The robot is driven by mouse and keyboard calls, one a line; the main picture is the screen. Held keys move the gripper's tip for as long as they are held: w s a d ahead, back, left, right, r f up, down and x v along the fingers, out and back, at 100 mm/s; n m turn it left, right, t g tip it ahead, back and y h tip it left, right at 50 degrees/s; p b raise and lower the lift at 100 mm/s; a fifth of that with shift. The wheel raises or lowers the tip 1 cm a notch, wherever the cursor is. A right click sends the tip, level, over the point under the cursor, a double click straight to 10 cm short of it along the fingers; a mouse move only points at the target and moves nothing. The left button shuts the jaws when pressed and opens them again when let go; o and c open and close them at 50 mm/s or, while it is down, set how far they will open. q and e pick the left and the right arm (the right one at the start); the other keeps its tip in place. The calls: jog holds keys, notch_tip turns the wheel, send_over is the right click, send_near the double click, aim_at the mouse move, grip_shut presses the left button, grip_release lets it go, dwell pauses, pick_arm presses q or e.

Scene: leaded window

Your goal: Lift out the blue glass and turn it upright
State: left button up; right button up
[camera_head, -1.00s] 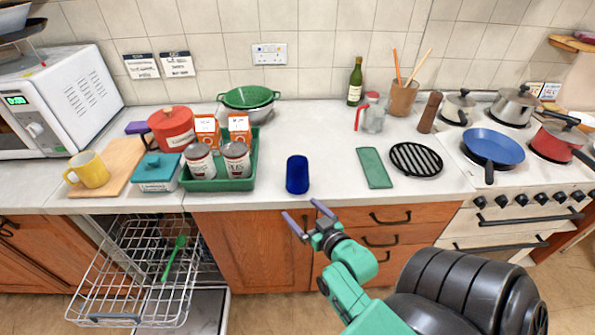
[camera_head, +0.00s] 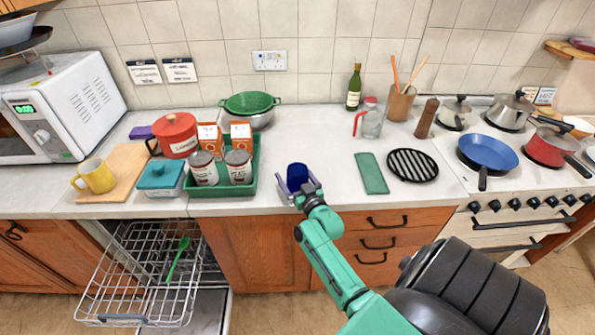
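The blue glass (camera_head: 297,175) stands vertically on the counter near its front edge, right of the green tray. I cannot tell whether its mouth faces up or down. My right gripper (camera_head: 300,187) reaches in from the front, its two fingers spread on either side of the glass's lower part. The fingers look open, and I cannot make out contact with the glass. The gripper hides the glass's base. My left gripper is not in view. The dishwasher rack (camera_head: 140,290) is pulled out below the counter and holds a green utensil (camera_head: 177,258).
The green tray (camera_head: 222,191) with cans and cartons stands left of the glass. A green cloth (camera_head: 371,173) and a black trivet (camera_head: 413,165) lie to the right. The counter behind the glass is clear. A hob with pans is at far right.

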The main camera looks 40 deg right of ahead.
jog(key=shift+w+f, duration=0.15)
jog(key=c, duration=1.4)
grip_shut()
